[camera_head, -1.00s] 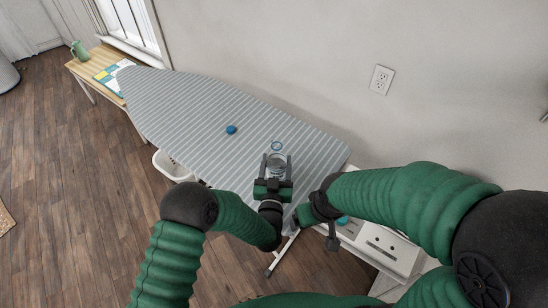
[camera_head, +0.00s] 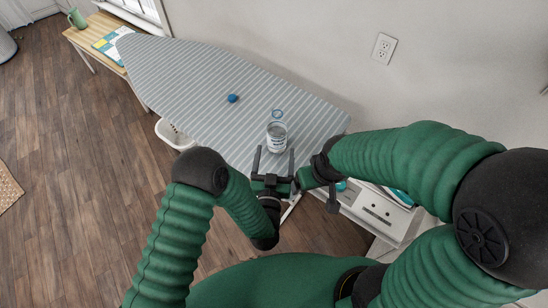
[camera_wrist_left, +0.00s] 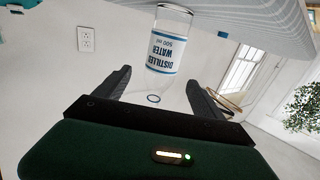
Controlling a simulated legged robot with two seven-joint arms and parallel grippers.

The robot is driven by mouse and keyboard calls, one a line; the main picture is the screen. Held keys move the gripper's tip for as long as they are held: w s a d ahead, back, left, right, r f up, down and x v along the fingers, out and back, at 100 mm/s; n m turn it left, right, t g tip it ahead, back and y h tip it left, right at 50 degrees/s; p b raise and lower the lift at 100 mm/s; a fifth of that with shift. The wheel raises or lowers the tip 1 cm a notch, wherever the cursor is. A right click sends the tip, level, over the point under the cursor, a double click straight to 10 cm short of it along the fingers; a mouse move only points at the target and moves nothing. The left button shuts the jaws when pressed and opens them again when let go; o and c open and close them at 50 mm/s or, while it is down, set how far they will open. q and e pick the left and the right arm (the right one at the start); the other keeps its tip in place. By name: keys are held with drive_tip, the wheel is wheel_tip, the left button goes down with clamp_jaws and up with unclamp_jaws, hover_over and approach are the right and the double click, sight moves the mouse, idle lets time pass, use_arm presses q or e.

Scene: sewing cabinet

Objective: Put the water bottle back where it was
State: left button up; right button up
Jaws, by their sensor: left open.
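The water bottle (camera_head: 277,137) is clear, with a white and blue label, and stands upright on the striped ironing board (camera_head: 190,95). In the left wrist view, the bottle (camera_wrist_left: 170,40) shows upside down, and its label reads "DISTILLED WATER 500 ml". My left gripper (camera_head: 273,162) is open and empty, just on the near side of the bottle, with its fingers pointing toward it and apart from it. In the left wrist view, the left gripper's fingers (camera_wrist_left: 158,88) are wide apart. My right gripper (camera_head: 333,192) is beside the left one, near the board's near right edge; its fingers are unclear.
A white drawer unit (camera_head: 378,212) stands at the right, and a white basket (camera_head: 172,134) is below the board. The board's far left is clear.

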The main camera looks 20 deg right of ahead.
use_arm(q)
drive_tip(key=w+a+r+g+y, duration=0.15)
drive_tip(key=a+g, duration=0.25)
drive_tip(key=a, duration=0.4)
drive_tip(key=w+a+r+g+y, duration=0.1)
drive_tip(key=a+g+y, duration=0.15)
drive_tip(key=a, duration=0.45)
drive_tip(key=s+a+r+n+g+y, duration=0.2)
drive_tip(key=s+a+g, duration=0.5)
drive_tip(key=s+a, duration=0.9)
drive_tip(key=shift+s+a+r+n+y, duration=0.35)
drive_tip(key=shift+a+r+n, duration=0.5)
drive_tip(key=shift+n, duration=0.35)
drive_tip(key=shift+a+g, duration=0.25)
